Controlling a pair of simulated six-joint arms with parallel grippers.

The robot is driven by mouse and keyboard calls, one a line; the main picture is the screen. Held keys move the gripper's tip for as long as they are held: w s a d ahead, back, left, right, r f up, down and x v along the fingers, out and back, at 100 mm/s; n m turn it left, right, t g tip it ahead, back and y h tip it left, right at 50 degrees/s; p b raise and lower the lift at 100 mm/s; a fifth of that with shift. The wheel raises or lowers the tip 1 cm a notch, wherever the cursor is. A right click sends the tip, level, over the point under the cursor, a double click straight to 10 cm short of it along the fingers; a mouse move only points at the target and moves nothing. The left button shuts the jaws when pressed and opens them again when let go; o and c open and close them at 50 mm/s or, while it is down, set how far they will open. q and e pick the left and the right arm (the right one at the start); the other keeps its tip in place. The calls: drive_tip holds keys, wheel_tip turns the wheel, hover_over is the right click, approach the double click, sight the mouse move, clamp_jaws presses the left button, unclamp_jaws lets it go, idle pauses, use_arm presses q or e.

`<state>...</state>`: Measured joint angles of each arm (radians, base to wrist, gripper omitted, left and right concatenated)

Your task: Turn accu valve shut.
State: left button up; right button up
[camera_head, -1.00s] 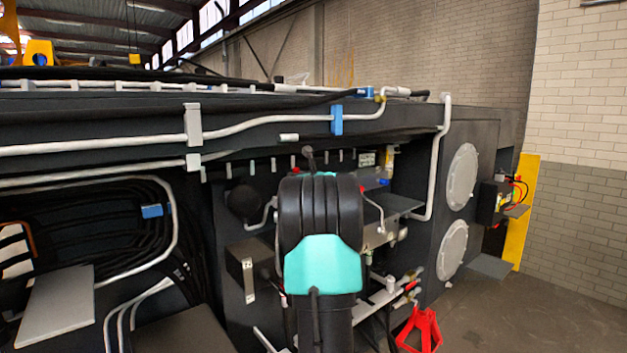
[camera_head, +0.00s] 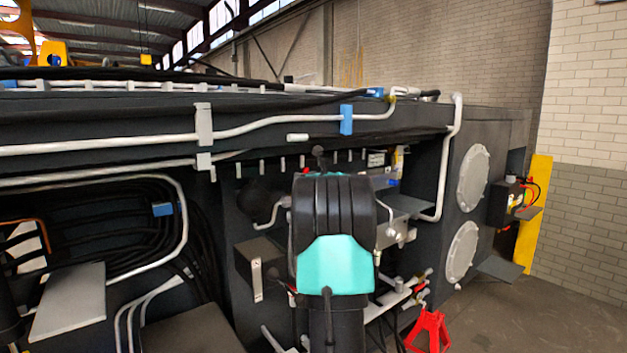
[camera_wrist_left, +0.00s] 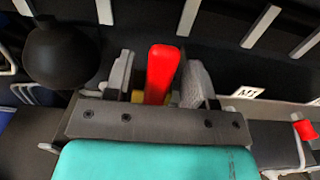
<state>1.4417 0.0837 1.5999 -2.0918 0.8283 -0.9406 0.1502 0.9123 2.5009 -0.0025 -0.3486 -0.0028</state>
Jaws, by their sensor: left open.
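In the left wrist view a red valve handle (camera_wrist_left: 162,73) stands upright between the two grey fingers of my left gripper (camera_wrist_left: 160,88). A small yellow part shows at its base. The fingers are open, one on each side of the handle. A gap shows between the handle and the right finger; the left finger is closer, and I cannot tell whether it touches. In the head view my black and teal left arm hides its own gripper and the handle. My right gripper is in neither view.
A black ball-shaped accumulator (camera_wrist_left: 58,55) is left of the gripper and shows partly in the head view (camera_head: 258,201). White pipes (camera_head: 270,122) run along the dark chassis (camera_head: 400,122). A red stand (camera_head: 428,330) is on the floor at lower right. Grey brackets (camera_wrist_left: 262,25) line the back panel.

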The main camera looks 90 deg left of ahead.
use_arm(q)
drive_tip(key=v, duration=1.7)
drive_tip(key=shift+d, duration=0.2)
